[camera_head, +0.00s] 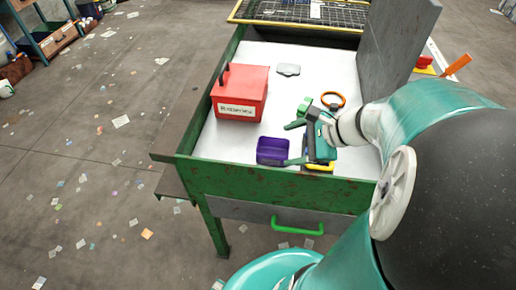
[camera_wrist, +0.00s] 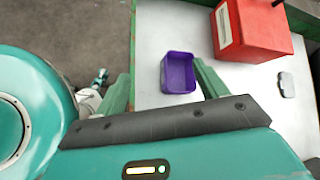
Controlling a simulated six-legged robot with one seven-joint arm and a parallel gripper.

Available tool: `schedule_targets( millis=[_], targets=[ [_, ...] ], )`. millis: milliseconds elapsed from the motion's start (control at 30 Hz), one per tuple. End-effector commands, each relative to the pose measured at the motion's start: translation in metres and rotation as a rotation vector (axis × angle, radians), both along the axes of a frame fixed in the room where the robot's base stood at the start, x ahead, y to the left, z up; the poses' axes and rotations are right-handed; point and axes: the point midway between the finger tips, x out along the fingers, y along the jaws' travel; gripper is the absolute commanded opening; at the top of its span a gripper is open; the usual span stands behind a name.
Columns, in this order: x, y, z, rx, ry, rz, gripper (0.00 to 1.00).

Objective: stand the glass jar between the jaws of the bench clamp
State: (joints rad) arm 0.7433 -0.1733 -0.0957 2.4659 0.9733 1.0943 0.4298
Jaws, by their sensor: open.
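My gripper (camera_head: 292,143) is open, with its two green fingers spread above the front part of the white-topped bench. In the wrist view my gripper (camera_wrist: 161,76) shows nothing held between its fingers. A purple open bin (camera_head: 272,150) lies just by the fingertips; it also shows between the fingers in the wrist view (camera_wrist: 178,72). I cannot make out the glass jar or the bench clamp in either view. My arm hides part of the bench's right side.
A red labelled box (camera_head: 240,92) stands at the bench's left. A flat grey piece (camera_head: 288,70) lies behind. An orange ring (camera_head: 333,99), a small green thing (camera_head: 304,104) and a yellow piece (camera_head: 320,167) are near my gripper. A grey panel (camera_head: 398,45) rises at the right.

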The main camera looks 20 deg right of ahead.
Motion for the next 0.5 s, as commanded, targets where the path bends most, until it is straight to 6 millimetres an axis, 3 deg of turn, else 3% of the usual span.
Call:
schedule_targets(
  millis=[33,200,500],
  targets=[
    [-0.002,0.024,0.007,-0.111,-0.016,0.148,0.72],
    [-0.021,0.076,0.021,-0.506,-0.088,0.627,0.72],
    [-0.044,0.119,0.066,-1.183,-0.319,1.309,0.72]
  ],
)
